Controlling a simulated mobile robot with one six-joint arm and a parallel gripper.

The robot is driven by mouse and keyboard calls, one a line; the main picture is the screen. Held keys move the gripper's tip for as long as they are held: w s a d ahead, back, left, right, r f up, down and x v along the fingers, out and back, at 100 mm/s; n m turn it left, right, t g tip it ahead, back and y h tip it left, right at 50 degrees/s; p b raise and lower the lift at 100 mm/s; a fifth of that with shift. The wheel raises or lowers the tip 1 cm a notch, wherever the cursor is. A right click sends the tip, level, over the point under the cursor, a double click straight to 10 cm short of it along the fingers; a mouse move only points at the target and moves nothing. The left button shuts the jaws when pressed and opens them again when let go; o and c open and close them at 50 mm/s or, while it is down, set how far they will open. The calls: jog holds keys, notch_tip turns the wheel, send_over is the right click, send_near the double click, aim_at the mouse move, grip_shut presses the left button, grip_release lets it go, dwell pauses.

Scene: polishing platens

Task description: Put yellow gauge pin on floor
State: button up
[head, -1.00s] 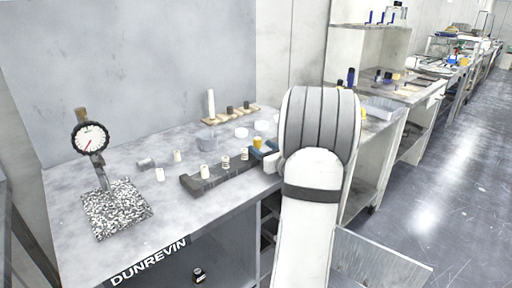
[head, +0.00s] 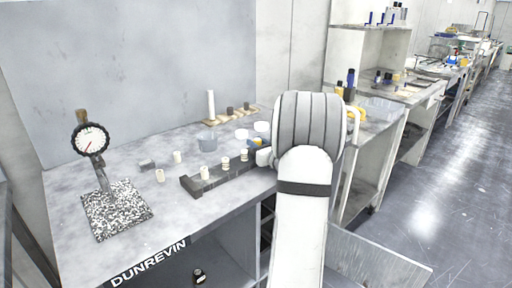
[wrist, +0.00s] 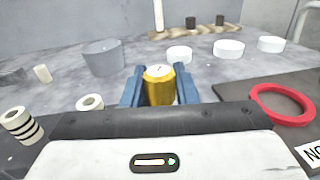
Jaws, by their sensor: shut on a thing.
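The yellow gauge pin (wrist: 159,86) is upright between the two blue fingers of my gripper (wrist: 160,90) in the wrist view. The fingers are shut on it, one at each side. I cannot tell how far the pin's base is above the bench. Grey shiny floor (head: 430,200) shows at the right of the head view.
The bench (head: 110,170) holds a dark rack (head: 225,179) with several pale pins, a dial gauge (head: 90,140), a grey pot (head: 207,144) and white discs. A red ring (wrist: 283,104) lies at right in the wrist view. A dark object (head: 198,275) sits below the bench.

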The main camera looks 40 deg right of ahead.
aim_at(257, 139)
grip_shut()
jog(key=shift+r, duration=0.1)
notch_tip(257, 139, up, 10)
jog(key=shift+f+p, duration=0.15)
jog(key=shift+p, duration=0.4)
